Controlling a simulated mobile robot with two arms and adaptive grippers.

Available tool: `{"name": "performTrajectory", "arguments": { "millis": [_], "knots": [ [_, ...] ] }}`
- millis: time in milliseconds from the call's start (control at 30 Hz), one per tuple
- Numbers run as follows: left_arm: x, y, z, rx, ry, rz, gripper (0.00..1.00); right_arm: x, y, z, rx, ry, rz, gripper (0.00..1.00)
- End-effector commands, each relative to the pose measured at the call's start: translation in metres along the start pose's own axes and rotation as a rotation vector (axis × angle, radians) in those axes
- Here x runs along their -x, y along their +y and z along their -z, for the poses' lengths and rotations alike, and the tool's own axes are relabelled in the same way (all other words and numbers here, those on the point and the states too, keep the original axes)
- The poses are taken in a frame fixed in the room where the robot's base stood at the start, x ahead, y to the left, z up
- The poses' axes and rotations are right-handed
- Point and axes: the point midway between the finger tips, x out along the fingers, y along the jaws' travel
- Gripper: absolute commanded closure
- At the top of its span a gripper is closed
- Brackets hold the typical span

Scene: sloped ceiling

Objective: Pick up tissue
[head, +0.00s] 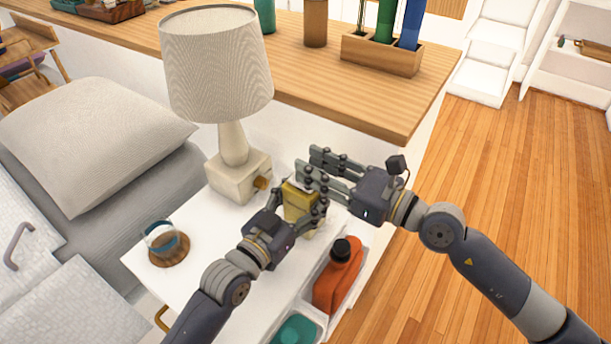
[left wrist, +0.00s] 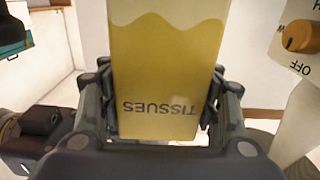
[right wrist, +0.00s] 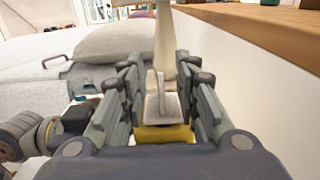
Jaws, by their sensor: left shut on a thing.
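A yellow tissue box (head: 296,203) stands on the white side table (head: 212,262), in front of the lamp. The left wrist view shows its TISSUES lettering upside down on the yellow face (left wrist: 160,75). My left gripper (head: 304,206) is shut on the box, with its fingers on both sides. My right gripper (head: 308,166) is over the top of the box, fingers apart. In the right wrist view, the yellow box top (right wrist: 164,134) shows low between the fingers. A pale upright sheet (right wrist: 157,104), seemingly the tissue, stands between them; I cannot tell whether they touch it.
A lamp (head: 232,145) with a knob stands close behind the box. A glass on a wooden coaster (head: 169,250) is at the table's left. An orange bottle (head: 338,278) stands in a white tray at the front right. A wooden counter (head: 300,80) runs behind; open floor lies right.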

Motion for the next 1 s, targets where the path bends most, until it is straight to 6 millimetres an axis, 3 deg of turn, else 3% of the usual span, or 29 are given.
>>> {"name": "performTrajectory", "arguments": {
  "millis": [167, 433, 633, 1000],
  "knots": [
    [0.0, 0.0, 0.0, 0.0, 0.0, 0.0, 0.7, -0.022, -0.001, -0.001, -0.001, -0.001, 0.0, 0.71],
    [0.0, 0.0, 0.0, 0.0, 0.0, 0.0, 0.7, -0.025, -0.001, 0.0, 0.0, 0.001, 0.0, 0.71],
    [0.0, 0.0, 0.0, 0.0, 0.0, 0.0, 0.7, -0.025, -0.001, 0.0, 0.0, 0.0, 0.0, 1.0],
    [0.0, 0.0, 0.0, 0.0, 0.0, 0.0, 0.7, -0.025, -0.001, -0.001, 0.0, -0.001, 0.0, 1.0]
  ]
}}
